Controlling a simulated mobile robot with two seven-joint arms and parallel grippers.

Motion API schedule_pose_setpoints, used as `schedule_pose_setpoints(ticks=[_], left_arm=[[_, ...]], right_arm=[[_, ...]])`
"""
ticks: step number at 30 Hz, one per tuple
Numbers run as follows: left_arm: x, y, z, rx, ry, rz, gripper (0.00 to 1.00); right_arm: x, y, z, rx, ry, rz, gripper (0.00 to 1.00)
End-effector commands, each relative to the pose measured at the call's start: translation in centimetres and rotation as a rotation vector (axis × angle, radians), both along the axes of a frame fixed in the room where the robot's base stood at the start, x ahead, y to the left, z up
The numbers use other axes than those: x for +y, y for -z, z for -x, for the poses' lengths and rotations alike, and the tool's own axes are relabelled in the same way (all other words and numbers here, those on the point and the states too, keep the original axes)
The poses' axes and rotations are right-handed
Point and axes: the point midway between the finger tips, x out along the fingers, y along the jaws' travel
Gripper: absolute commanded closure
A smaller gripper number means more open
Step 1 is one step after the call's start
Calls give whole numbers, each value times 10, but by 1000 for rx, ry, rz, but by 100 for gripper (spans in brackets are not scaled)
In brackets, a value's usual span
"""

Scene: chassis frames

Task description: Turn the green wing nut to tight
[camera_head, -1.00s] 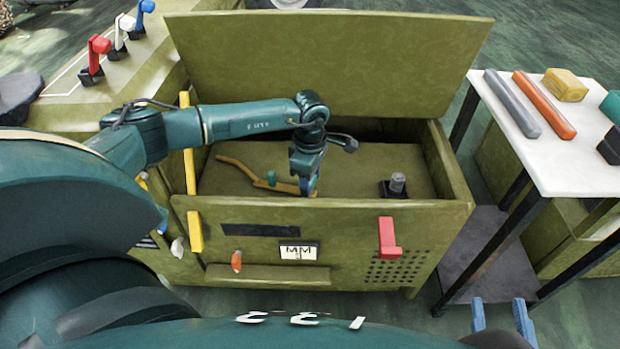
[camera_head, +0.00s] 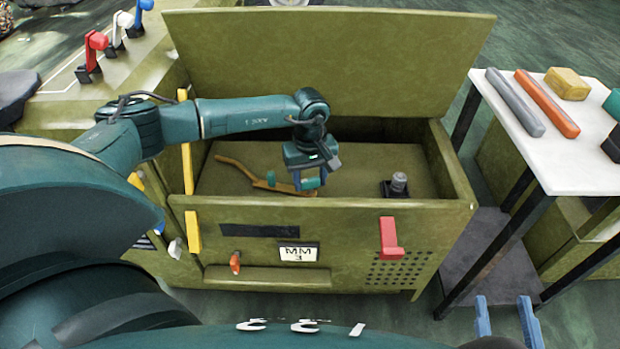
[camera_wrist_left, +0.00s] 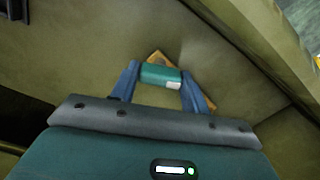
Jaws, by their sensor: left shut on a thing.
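The green wing nut (camera_wrist_left: 160,74) shows in the left wrist view as a teal block with a small white mark. It sits between the blue fingers of my left gripper (camera_wrist_left: 161,88), which is shut on it. A yellow-orange piece (camera_wrist_left: 205,98) lies behind it. In the head view my left gripper (camera_head: 310,183) points down inside the olive chest, with the wing nut (camera_head: 309,184) partly hidden between its fingers. A second small green piece (camera_head: 271,178) shows on the yellow-orange bar (camera_head: 240,168) to its left. My right gripper (camera_head: 503,316) is open and empty at the bottom right.
The olive chest (camera_head: 340,215) has its lid raised behind my left arm. A dark block with a grey knob (camera_head: 399,183) stands inside at the right. A red handle (camera_head: 390,237) is on its front. A white-topped table (camera_head: 565,165) with bars stands at the right.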

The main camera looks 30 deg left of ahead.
Motion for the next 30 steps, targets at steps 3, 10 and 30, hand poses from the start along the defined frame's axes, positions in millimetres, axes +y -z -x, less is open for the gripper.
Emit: schedule_pose_setpoints(ticks=[3, 10, 30], left_arm=[[0, 1, 0, 0, 61, -1, 77], [0, 0, 0, 0, 130, -1, 77], [0, 0, 0, 1, 149, -1, 43]], right_arm=[[0, -2, 0, -6, -1, -7, 62], [0, -2, -1, -7, -1, -12, 62], [1, -1, -2, -5, -1, -14, 62]])
